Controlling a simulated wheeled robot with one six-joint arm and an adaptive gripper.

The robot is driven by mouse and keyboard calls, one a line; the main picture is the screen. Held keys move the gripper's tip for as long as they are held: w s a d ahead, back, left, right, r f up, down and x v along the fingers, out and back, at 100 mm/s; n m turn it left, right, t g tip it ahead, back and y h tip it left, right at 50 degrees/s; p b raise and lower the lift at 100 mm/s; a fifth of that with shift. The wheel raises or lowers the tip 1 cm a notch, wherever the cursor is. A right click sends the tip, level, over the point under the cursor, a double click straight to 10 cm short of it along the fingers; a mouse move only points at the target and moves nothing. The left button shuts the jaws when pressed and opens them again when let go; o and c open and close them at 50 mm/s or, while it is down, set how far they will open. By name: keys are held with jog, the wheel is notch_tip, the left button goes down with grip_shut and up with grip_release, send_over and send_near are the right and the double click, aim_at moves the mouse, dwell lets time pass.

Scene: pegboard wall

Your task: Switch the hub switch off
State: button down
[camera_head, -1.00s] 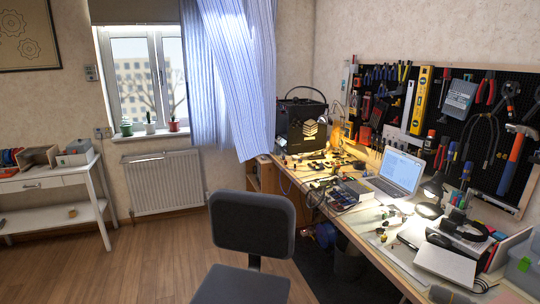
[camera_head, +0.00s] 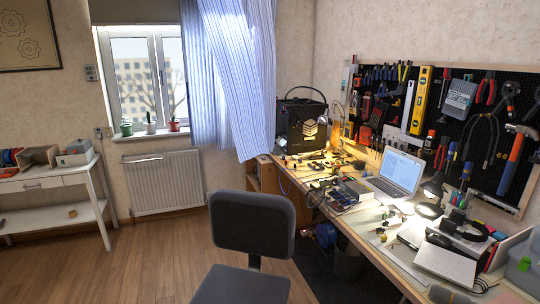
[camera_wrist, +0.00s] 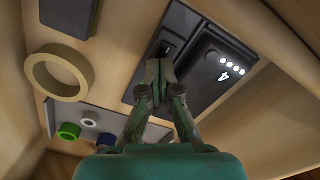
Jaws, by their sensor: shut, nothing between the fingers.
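In the wrist view, a dark hub-like box (camera_wrist: 206,88) lies on a light wooden surface. Its top has a row of small white lights and a lit figure 4. A small dark rocker-like part (camera_wrist: 166,48), perhaps the hub switch, sits in the panel just beyond my fingertips. I cannot tell which way it is set. My gripper (camera_wrist: 157,68) is shut and empty, with its fingertips over the dark panel. The fingers hide part of the panel, and I cannot tell whether they touch it. My gripper does not show in the head view.
Left of my gripper are a tan tape ring (camera_wrist: 60,72), a dark block (camera_wrist: 70,14) and a grey tray (camera_wrist: 98,122) with small green, blue and white rings. Wooden walls stand close by. The head view shows a cluttered workbench (camera_head: 374,241) and an office chair (camera_head: 252,222).

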notch_tip(320, 180, up, 7)
dwell(1.0)
